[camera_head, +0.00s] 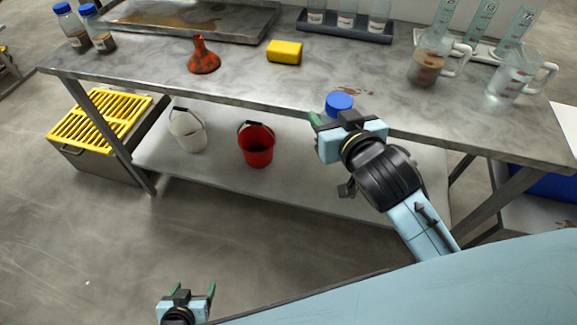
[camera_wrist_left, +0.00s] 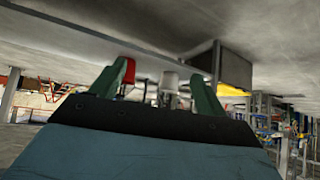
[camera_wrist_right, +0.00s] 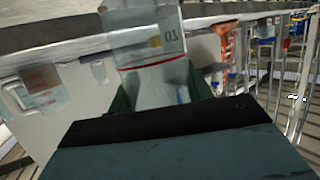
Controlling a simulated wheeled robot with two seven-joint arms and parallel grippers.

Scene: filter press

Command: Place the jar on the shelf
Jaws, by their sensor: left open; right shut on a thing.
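The jar, with a blue lid (camera_head: 339,103), is at the front edge of the bench, its body mostly hidden by my right gripper (camera_head: 333,122). The right gripper is shut on it. In the right wrist view a clear glass body (camera_wrist_right: 150,88) shows between the green fingers. The grey lower shelf (camera_head: 215,178) runs under the bench, below and to the left of the jar. My left gripper (camera_head: 192,290) is open and empty, low over the floor in front of the bench; its spread green fingers also show in the left wrist view (camera_wrist_left: 160,88).
A white bucket (camera_head: 188,132) and a red bucket (camera_head: 257,147) stand on the lower shelf, with bare shelf around them. The bench top (camera_head: 130,75) holds a red funnel (camera_head: 203,58), a yellow sponge (camera_head: 285,51) and glass jugs (camera_head: 428,65). A yellow-grated box (camera_head: 98,121) stands at left.

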